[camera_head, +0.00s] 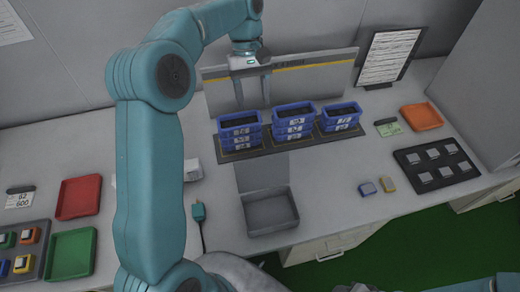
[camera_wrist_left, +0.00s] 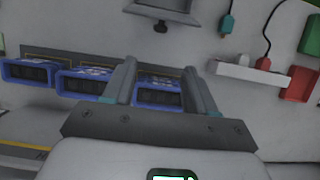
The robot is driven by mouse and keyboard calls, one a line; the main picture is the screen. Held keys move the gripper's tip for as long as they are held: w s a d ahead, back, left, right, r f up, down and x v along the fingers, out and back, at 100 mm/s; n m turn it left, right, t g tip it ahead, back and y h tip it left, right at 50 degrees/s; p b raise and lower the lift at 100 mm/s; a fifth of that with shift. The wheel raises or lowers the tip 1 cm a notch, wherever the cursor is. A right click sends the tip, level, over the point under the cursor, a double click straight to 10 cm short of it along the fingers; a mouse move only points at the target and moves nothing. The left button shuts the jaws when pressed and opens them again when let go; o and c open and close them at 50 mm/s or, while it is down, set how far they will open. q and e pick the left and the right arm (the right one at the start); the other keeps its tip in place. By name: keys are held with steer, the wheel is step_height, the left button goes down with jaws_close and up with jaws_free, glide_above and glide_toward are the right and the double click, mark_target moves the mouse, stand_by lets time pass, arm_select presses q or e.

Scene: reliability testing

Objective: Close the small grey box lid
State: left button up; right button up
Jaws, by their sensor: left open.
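The small grey box (camera_head: 272,210) sits near the front edge of the white table in the head view. Its lid (camera_head: 263,171) stands raised at the back of the box, so the box is open and looks empty. Part of the grey box (camera_wrist_left: 163,12) shows at the top edge of the left wrist view. My left gripper (camera_head: 253,103) points down behind the box, by the leftmost blue bin stack. Its jaws are open and empty, and both fingers show in the left wrist view (camera_wrist_left: 160,68). My right gripper does not show.
Stacks of blue bins (camera_head: 293,120) stand on a dark mat behind the box. A teal plug with a cable (camera_head: 198,211) lies left of the box. Red (camera_head: 78,196) and green (camera_head: 71,254) trays are farther left.

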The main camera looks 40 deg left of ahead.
mark_target(260, 156)
arm_select(q)
steer(key=x, duration=1.6)
steer(key=shift+s+d, duration=0.2)
steer(key=shift+d, duration=0.15)
steer(key=shift+s+d+r, duration=0.1)
steer(key=shift+s+d, duration=0.05)
steer(key=shift+s, duration=0.05)
steer(key=shift+w, duration=0.15)
steer(key=c, duration=1)
steer(key=shift+b, duration=0.3)
jaws_close()
